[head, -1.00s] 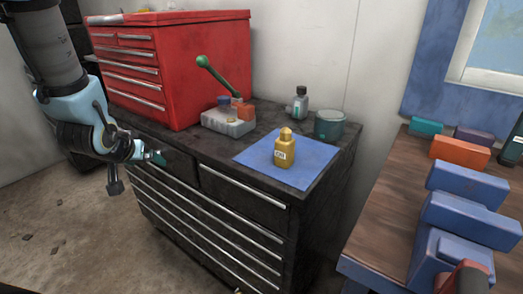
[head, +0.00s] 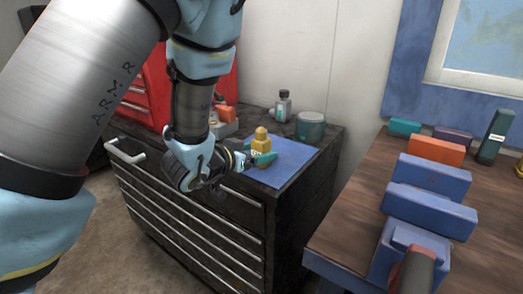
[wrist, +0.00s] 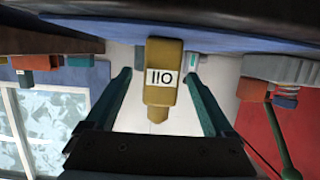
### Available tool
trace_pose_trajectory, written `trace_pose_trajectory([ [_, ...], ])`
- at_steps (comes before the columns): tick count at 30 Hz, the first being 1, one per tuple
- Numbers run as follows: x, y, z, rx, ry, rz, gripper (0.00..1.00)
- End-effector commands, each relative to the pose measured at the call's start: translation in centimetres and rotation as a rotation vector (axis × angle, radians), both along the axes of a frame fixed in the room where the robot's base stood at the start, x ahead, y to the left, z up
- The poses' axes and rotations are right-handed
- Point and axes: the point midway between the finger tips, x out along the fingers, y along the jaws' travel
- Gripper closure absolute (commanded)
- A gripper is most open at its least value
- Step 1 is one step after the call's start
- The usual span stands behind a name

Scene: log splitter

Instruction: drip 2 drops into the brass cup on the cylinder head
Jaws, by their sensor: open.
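A yellow oil bottle (head: 262,146) with a short neck and a white label stands upright on a blue mat (head: 290,155) on the dark cabinet. My gripper (head: 250,160) is open at the bottle's near side, low over the mat. In the upside-down wrist view, the bottle (wrist: 160,70) lies between the two teal fingertips (wrist: 159,78), with a gap on each side. I cannot tell how far the fingers reach along it. A brass-coloured piece (head: 520,168) shows at the right edge of the head view, cut off; I cannot tell whether it is the cup.
A grey bottle (head: 283,106) and a green tin (head: 310,127) stand behind the mat. A red tool chest (head: 135,90) is at the left, partly behind my arm. The wooden bench (head: 340,225) at right bears blue blocks (head: 428,182), an orange block (head: 435,146) and a dark green upright piece (head: 495,137).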

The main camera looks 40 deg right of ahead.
Motion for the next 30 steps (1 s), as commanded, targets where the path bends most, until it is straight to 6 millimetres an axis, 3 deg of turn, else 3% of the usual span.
trace_pose_trajectory([
  [15,1.3,-4.7,-1.4,0.001,-0.002,-0.001,0.12],
  [23,1.4,-5.0,-1.6,0.001,0.0,0.001,0.12],
  [30,1.4,-5.0,-1.6,0.001,0.0,0.001,0.36],
])
